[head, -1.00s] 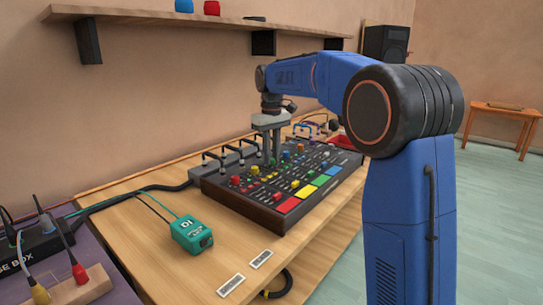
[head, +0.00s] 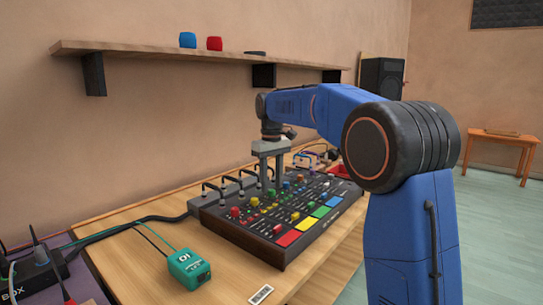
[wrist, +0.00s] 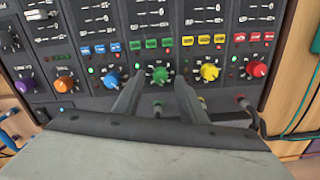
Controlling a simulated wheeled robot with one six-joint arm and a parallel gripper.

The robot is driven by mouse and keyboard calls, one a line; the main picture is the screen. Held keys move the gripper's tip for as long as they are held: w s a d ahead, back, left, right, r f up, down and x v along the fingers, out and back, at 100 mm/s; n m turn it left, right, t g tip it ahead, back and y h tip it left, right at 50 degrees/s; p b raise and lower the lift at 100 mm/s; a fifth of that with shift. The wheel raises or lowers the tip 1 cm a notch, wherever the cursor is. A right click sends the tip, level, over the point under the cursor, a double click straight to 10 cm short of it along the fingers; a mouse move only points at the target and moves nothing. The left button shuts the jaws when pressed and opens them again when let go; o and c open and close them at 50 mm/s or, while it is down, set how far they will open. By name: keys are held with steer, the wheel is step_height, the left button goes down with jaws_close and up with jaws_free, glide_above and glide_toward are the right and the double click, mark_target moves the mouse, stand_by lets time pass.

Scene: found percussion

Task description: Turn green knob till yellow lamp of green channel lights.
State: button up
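The green knob (wrist: 160,75) sits mid-panel in the wrist view, with a white pointer mark. My gripper (wrist: 160,82) has its two fingers apart, one on each side of the green knob, near its lower half. I cannot tell whether they touch it. A small lit green lamp (wrist: 138,67) shows at the knob's upper left. I see no lit yellow lamp by the green knob, though a finger is close to that spot. In the head view my gripper (head: 271,170) points down over the mixer panel (head: 262,250).
A yellow knob (wrist: 209,72) and a red knob (wrist: 256,69) are to the right; an orange knob (wrist: 64,84) and a purple knob (wrist: 25,85) are to the left. Cable plugs stand along the panel's edge. A teal box (head: 189,268) lies on the table.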

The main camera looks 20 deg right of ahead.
mark_target(271, 190)
step_height(271, 190, up, 16)
stand_by(0.5)
steer(key=s+d+f+m+t, duration=0.1)
steer(key=s+d+f, duration=0.15)
steer(key=s, duration=0.55)
steer(key=s+d+f+m+t, duration=0.1)
steer(key=s+f, duration=0.2)
steer(key=s, duration=0.4)
steer(key=s+d+f, duration=0.1)
steer(key=s+f, duration=0.2)
steer(key=s, duration=0.5)
steer(key=s+d+f+m+t, duration=0.2)
steer(key=s+f, duration=1.8)
steer(key=f, duration=0.2)
steer(key=shift+s+d+m+t, duration=0.15)
steer(key=shift+s+m+t, duration=0.15)
steer(key=shift+t, duration=0.1)
